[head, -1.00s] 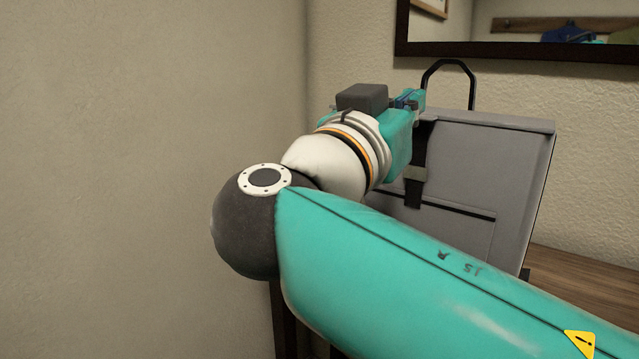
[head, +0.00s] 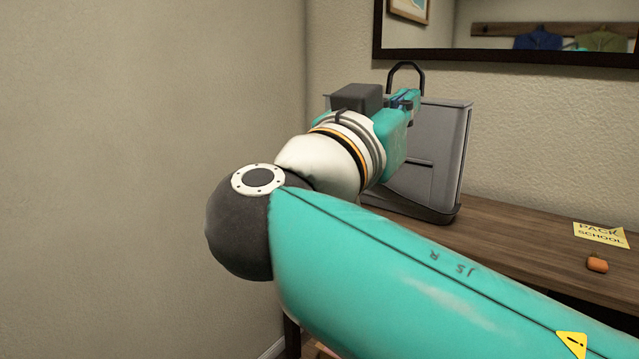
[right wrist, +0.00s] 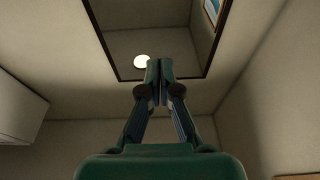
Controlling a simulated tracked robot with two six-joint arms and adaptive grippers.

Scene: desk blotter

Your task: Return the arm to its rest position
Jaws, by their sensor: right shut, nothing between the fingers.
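My right arm crosses the head view from the lower right, with its teal link in front of the desk. My right gripper (head: 408,98) points away from me, in front of the grey bag's upper left part. In the right wrist view the right gripper (right wrist: 160,68) has its two fingers together, with nothing between them, and points toward the mirror. The arm hides part of the bag and the left part of the desk. My left gripper is not in view.
A grey bag (head: 440,150) with a black handle stands on the wooden desk (head: 510,235). A yellow note (head: 600,234) and a small orange object (head: 597,265) lie at the right. A dark-framed mirror (head: 430,54) hangs behind. A bare wall (head: 120,180) stands close on the left.

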